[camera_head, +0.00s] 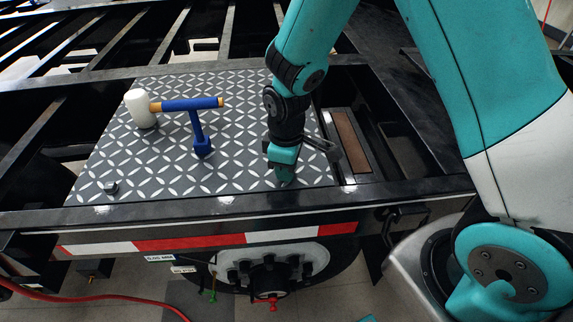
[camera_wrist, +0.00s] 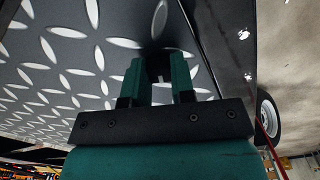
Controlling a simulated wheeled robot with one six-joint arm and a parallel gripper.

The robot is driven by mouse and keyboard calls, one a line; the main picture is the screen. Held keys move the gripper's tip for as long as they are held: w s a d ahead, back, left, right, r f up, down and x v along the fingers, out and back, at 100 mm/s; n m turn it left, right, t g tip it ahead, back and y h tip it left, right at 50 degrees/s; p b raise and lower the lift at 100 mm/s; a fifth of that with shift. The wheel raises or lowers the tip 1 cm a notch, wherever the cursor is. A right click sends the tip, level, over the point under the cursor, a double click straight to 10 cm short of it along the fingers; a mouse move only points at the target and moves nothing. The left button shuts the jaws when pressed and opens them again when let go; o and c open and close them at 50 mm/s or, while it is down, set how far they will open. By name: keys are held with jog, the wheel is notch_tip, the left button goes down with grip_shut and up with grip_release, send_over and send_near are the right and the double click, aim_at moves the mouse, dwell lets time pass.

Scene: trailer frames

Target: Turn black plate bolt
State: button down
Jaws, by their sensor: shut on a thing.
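The black diamond-patterned plate (camera_head: 165,165) lies on the trailer frame. It also shows in the wrist view (camera_wrist: 60,75). My gripper (camera_head: 283,176) points down at the plate's front right corner. In the wrist view its two teal fingers (camera_wrist: 161,78) are shut on a small dark bolt (camera_wrist: 158,68) standing at the plate's edge. The fingers hide most of this bolt. In the head view the gripper covers it. Another dark bolt (camera_head: 111,187) sits at the plate's front left corner, apart from the gripper.
A white mallet-like head (camera_head: 140,108) and a blue tool with an orange-ended bar (camera_head: 190,104) rest on the plate. Right of the plate is a frame bay with a brown strip (camera_head: 351,142). The red-and-white striped front rail (camera_head: 190,242) runs below it, above a wheel (camera_head: 268,275).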

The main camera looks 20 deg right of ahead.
jog(key=m, duration=0.4)
jog(key=shift+m, duration=0.3)
jog(key=m+p, duration=0.1)
jog(key=m, duration=0.2)
jog(key=shift+m, duration=0.4)
jog(key=m, duration=0.4)
jog(key=shift+m, duration=1.7)
jog(key=shift+w, duration=0.1)
jog(key=c, duration=1)
grip_release()
jog(key=shift+o, duration=0.2)
notch_tip(320, 180, up, 18)
jog(key=shift+f, duration=0.25)
